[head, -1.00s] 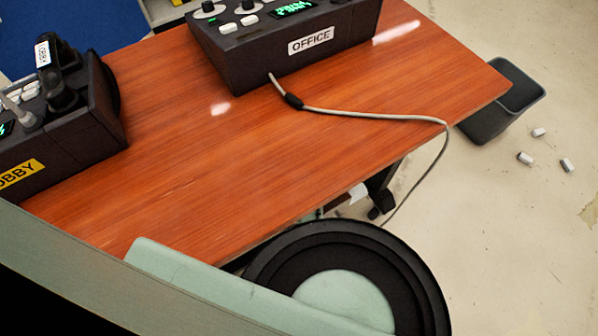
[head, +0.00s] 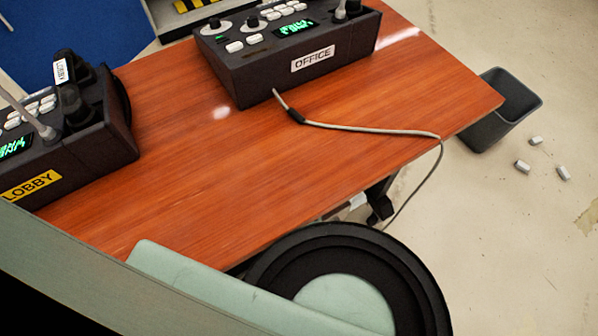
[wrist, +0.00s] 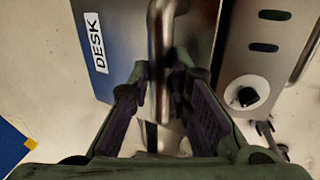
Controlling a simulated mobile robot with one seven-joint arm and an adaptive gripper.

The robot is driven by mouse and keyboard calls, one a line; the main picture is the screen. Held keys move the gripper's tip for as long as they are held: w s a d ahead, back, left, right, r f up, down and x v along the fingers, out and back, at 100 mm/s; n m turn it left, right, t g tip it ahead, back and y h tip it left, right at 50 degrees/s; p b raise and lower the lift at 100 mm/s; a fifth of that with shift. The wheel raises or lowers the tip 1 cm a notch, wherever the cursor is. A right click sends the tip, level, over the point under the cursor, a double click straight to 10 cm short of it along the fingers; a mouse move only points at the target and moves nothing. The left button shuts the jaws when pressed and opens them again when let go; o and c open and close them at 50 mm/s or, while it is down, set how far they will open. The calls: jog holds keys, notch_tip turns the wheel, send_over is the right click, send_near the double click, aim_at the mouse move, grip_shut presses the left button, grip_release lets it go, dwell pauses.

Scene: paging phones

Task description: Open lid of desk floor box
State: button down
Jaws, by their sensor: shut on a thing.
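The desk floor box (wrist: 125,35) shows in the wrist view as a grey-blue panel with a white "DESK" label (wrist: 96,43) at its left. A shiny metal handle bar (wrist: 158,30) runs down the middle of the wrist view in front of the panel. My gripper (wrist: 158,78) has a finger on each side of this bar and is shut on it. The lower part of the bar lies between the finger pads. Whether the lid is raised cannot be told. Neither the box nor my gripper shows in the head view.
In the head view, a wooden desk (head: 250,170) carries an OFFICE paging phone (head: 290,65) and a LOBBY paging phone (head: 70,150). A cable hangs off the desk's right edge. A dark bin (head: 500,112) stands on the floor beyond. A grey unit with a knob (wrist: 246,93) is right of the box.

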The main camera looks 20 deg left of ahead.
jog(key=shift+w+a+r+p, duration=0.45)
jog(key=shift+w+a+r, duration=0.5)
jog(key=shift+a+r, duration=0.3)
jog(key=shift+w+a+r, duration=0.3)
jog(key=shift+w+a, duration=0.15)
jog(key=shift+a, duration=0.15)
jog(key=c, duration=1.8)
grip_release()
jog(key=shift+f, duration=0.2)
jog(key=o, duration=0.3)
jog(key=shift+r, duration=0.15)
